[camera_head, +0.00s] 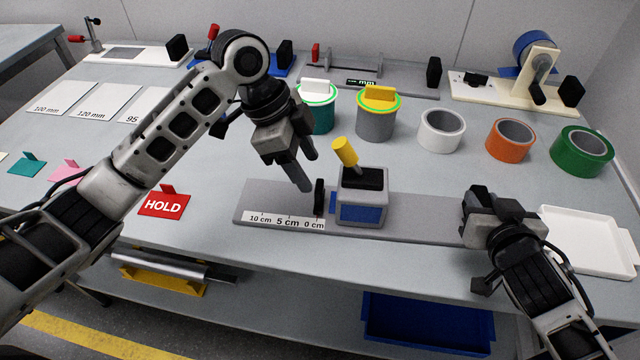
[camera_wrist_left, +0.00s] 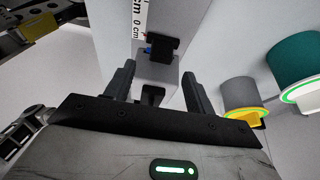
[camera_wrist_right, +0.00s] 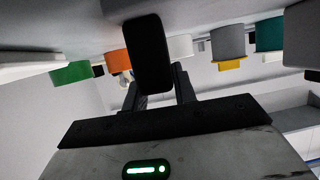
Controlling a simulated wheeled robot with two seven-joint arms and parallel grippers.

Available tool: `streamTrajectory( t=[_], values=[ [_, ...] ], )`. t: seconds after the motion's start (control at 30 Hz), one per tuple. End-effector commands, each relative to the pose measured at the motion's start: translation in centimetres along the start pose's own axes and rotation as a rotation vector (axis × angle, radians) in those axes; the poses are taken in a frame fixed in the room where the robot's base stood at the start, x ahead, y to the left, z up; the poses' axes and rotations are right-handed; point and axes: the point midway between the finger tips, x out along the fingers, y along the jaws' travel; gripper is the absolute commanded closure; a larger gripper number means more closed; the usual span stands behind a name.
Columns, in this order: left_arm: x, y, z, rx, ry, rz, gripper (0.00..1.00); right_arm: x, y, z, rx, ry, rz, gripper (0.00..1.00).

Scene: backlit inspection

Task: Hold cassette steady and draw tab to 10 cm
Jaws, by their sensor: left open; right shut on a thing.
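The grey cassette (camera_head: 362,208) with a blue label and yellow-tipped lever (camera_head: 345,152) stands on a long grey base (camera_head: 425,228). Its black tab (camera_head: 319,197) sits at its left side, by the 0 cm end of the white scale (camera_head: 285,221). My left gripper (camera_head: 307,168) is open and empty, above and left of the tab; the cassette also shows between its fingers in the left wrist view (camera_wrist_left: 155,72). My right gripper (camera_head: 478,200), near the base's right end, is shut on a black block (camera_wrist_right: 150,55). The head view hides this grip.
A teal cup (camera_head: 318,118), a grey cup (camera_head: 375,124) and tape rolls (camera_head: 510,140) stand behind. A white tray (camera_head: 585,240) lies right of my right gripper. A red HOLD sign (camera_head: 163,205) stands left of the base. A blue bin (camera_head: 428,325) sits below the table.

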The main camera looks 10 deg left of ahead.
Motion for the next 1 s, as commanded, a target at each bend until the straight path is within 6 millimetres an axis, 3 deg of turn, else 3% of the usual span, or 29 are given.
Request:
streamTrajectory(
  t=[0.03,0.3,0.73,0.77,0.93,1.0],
  values=[
    [1.2,0.1,0.0,-0.002,0.001,0.003,0.45,0.0,-0.1,0.9,0.001,-0.021,0.0,1.0],
    [5.4,0.0,0.0,-0.004,0.0,0.0,0.45,0.0,-0.1,0.9,0.001,-0.022,0.0,1.0],
    [6.6,-0.1,0.1,-0.003,-0.001,-0.002,0.45,0.0,-0.1,0.9,0.001,-0.022,0.0,1.0],
    [6.6,-0.1,0.1,-0.003,0.0,-0.002,0.48,0.0,-0.1,0.9,0.001,-0.022,0.0,1.0],
    [6.5,-0.1,0.1,-0.003,0.0,-0.002,0.96,0.0,-0.1,0.9,0.001,-0.022,0.0,1.0],
    [6.5,-0.1,0.1,-0.003,0.0,-0.002,1.0,0.0,-0.1,0.9,0.001,-0.022,0.0,1.0]
  ],
)
